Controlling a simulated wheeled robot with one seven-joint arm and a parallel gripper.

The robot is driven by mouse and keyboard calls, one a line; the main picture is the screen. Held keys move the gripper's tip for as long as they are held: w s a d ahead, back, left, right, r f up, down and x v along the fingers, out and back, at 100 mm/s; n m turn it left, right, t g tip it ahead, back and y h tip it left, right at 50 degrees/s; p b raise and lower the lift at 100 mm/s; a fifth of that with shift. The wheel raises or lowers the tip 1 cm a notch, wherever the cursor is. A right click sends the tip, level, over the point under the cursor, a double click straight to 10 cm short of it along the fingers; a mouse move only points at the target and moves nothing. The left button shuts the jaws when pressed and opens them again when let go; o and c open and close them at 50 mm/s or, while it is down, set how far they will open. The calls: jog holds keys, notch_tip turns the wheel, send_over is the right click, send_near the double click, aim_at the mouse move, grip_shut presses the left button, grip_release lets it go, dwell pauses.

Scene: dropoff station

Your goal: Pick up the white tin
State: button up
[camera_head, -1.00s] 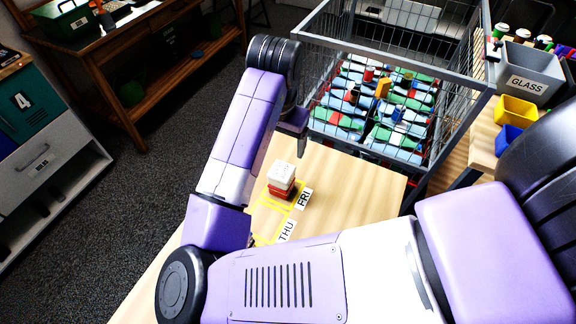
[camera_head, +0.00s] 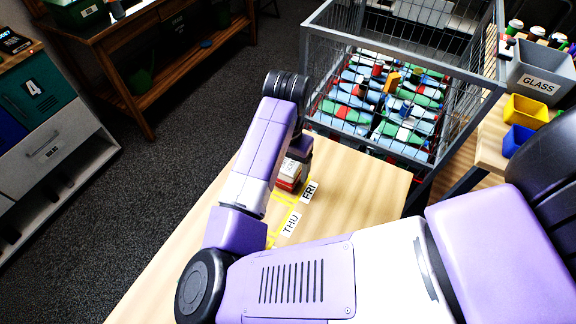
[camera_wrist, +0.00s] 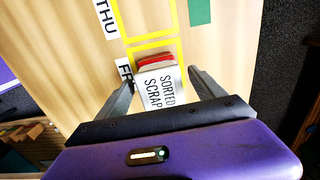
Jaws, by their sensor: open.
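The white tin (camera_head: 290,167) sits on top of a red tin (camera_head: 287,185) on the wooden table, beside the FRI label. In the wrist view the white tin (camera_wrist: 158,88) shows a face lettered SORTED SCRAP, with the red tin (camera_wrist: 155,60) showing past its edge. My gripper (camera_wrist: 160,76) is open, with one finger on each side of the white tin and a gap visible at both sides. In the head view my gripper (camera_head: 300,146) is over the stack and hides part of the white tin; its fingers are hard to make out.
Yellow outlines and the labels THU (camera_head: 291,223) and FRI (camera_head: 310,191) mark the table (camera_head: 365,190). A wire cage (camera_head: 405,62) of coloured items stands behind it. A grey GLASS bin (camera_head: 537,72) and yellow and blue bins are at right. The table right of the tins is clear.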

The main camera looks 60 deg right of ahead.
jog(key=c, duration=1.7)
jog(key=shift+o, duration=0.2)
